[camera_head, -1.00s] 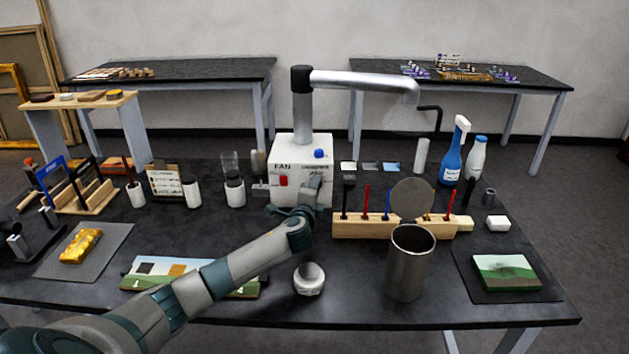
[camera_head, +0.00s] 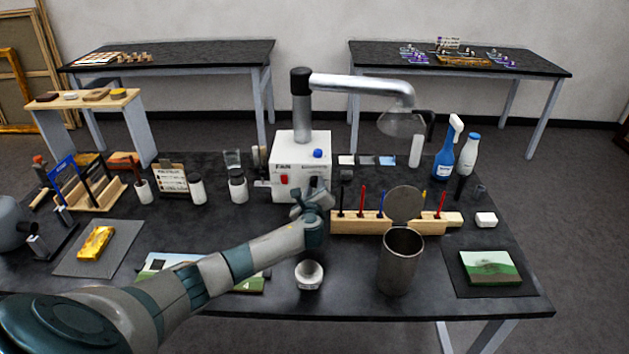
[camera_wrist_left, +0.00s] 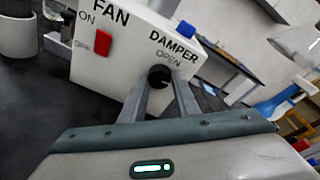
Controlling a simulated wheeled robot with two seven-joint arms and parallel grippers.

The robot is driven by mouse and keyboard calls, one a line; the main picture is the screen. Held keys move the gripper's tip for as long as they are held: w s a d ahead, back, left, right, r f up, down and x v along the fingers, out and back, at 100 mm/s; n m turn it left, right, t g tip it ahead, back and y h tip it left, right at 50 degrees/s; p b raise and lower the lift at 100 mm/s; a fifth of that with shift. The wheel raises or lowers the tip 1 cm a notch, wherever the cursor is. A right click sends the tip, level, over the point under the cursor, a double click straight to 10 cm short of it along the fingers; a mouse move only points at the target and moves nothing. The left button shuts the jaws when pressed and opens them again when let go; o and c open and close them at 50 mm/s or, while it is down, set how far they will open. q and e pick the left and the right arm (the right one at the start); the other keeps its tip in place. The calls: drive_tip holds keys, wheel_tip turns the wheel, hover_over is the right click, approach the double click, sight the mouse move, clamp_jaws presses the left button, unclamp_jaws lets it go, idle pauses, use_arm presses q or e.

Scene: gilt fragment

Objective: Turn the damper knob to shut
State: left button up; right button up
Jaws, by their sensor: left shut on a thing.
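The damper knob (camera_wrist_left: 158,74) is small, round and black. It sits on the white fan box (camera_head: 289,152) under the words DAMPER and OPEN in the left wrist view. My left gripper (camera_wrist_left: 159,84) is shut on the knob, one finger on each side. Its pointing direction is not clear. In the head view my left gripper (camera_head: 314,198) is at the lower right of the box front, and it mostly hides the knob. My right gripper is not in view.
The box also has a red fan switch (camera_wrist_left: 103,42) marked ON and a blue button (camera_head: 317,153). A wooden brush rack (camera_head: 350,222) and a metal canister (camera_head: 401,265) stand to the right. A white bowl (camera_head: 309,275) stands in front. A metal duct arm (camera_head: 360,84) rises above.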

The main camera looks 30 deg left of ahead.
use_arm(q)
drive_tip(key=shift+d+m+p, duration=0.1)
drive_tip(key=shift+m+p, duration=0.55)
drive_tip(key=shift+m, duration=0.15)
drive_tip(key=shift+f, duration=0.1)
drive_tip(key=o, duration=1)
drive_tip(key=shift+o, duration=0.2)
drive_tip(key=b+v, duration=0.3)
drive_tip(key=v, duration=1.4)
drive_tip(key=shift+d, duration=0.25)
